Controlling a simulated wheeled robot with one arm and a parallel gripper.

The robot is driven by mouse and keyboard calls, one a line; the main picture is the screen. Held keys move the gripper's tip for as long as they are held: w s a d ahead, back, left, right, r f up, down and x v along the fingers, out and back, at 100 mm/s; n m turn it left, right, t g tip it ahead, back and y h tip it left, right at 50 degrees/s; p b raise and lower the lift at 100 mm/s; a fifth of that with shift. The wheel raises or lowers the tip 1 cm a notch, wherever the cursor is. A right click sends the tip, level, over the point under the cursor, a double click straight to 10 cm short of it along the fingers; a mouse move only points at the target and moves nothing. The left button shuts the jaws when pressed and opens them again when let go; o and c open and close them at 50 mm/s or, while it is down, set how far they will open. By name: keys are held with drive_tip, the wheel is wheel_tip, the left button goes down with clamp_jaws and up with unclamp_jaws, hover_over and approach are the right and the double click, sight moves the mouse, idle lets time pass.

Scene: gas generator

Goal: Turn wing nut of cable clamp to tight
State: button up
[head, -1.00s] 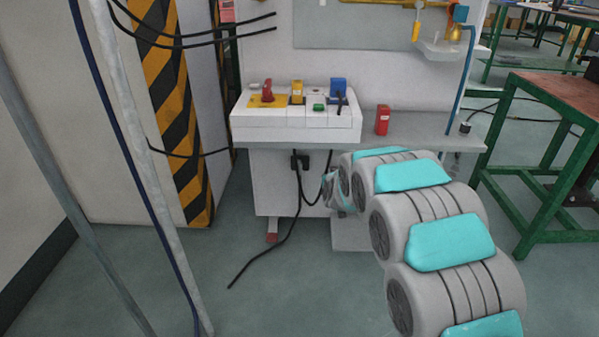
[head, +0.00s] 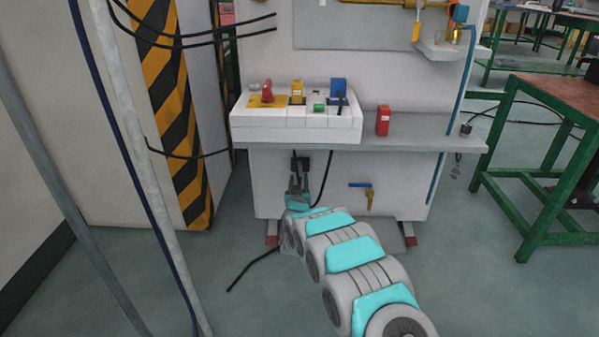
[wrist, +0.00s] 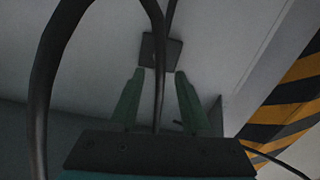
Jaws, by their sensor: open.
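The cable clamp (head: 305,161) looks like a small dark block on the white front panel, below the shelf. In the wrist view, a dark square plate (wrist: 161,50) on the panel lies just beyond my fingertips and seems to be the same clamp. I cannot make out its wing nut. My gripper (head: 298,180) is just below the clamp in the head view, fingers up. In the wrist view my gripper (wrist: 160,73) is open, its two green fingers apart. A black cable (wrist: 158,100) runs down between the fingers, not gripped.
Another thick black cable (wrist: 40,100) loops close by at the left of the wrist view. A blue and yellow valve handle (head: 367,192) is on the panel to the right. A white switch box (head: 297,122) stands on the shelf above. A striped post (head: 175,100) stands left.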

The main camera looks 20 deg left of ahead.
sight(300, 170)
drive_tip(key=shift+x, duration=2.8)
clamp_jaws()
